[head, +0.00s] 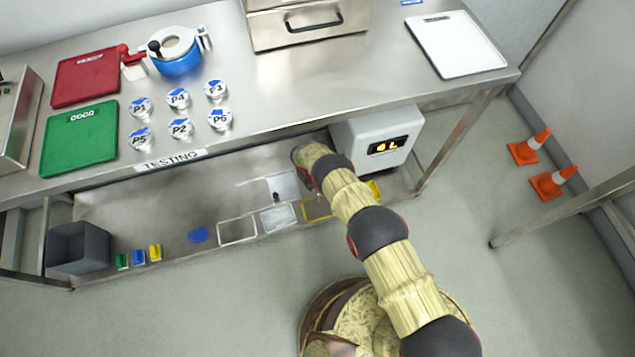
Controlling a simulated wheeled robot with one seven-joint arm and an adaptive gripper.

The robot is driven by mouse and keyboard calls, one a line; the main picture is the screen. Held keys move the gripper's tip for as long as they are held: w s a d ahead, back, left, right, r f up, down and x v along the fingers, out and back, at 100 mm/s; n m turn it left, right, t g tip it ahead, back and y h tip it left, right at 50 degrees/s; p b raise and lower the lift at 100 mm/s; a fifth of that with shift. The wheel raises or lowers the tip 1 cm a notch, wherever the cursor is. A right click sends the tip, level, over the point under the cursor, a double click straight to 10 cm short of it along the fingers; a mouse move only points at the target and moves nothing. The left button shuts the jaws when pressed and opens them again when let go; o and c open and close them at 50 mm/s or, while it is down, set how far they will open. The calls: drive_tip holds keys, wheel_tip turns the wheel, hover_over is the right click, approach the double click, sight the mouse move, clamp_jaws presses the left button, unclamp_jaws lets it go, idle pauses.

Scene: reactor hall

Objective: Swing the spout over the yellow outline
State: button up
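A yellow outline (316,209) lies on the lower metal shelf, partly covered by my arm. Left of it are a pale grey square (278,219) and a white outline (237,230). A small dark piece shows at the pale patch behind the grey square; I cannot tell whether it is the spout. No spout is clearly visible. A white box with a lit display (378,140) stands at the right of the shelf, partly behind my arm. My arm reaches toward the shelf below the table's front edge, and its fingers do not show.
The upper table (290,88) holds a red board (86,77), a green board (79,138), a blue-banded pot (178,58), several labelled round lids and a white tray (455,45). A grey bin (79,248) stands at the shelf's left.

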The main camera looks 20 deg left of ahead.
drive_tip(key=shift+c, duration=1)
clamp_jaws()
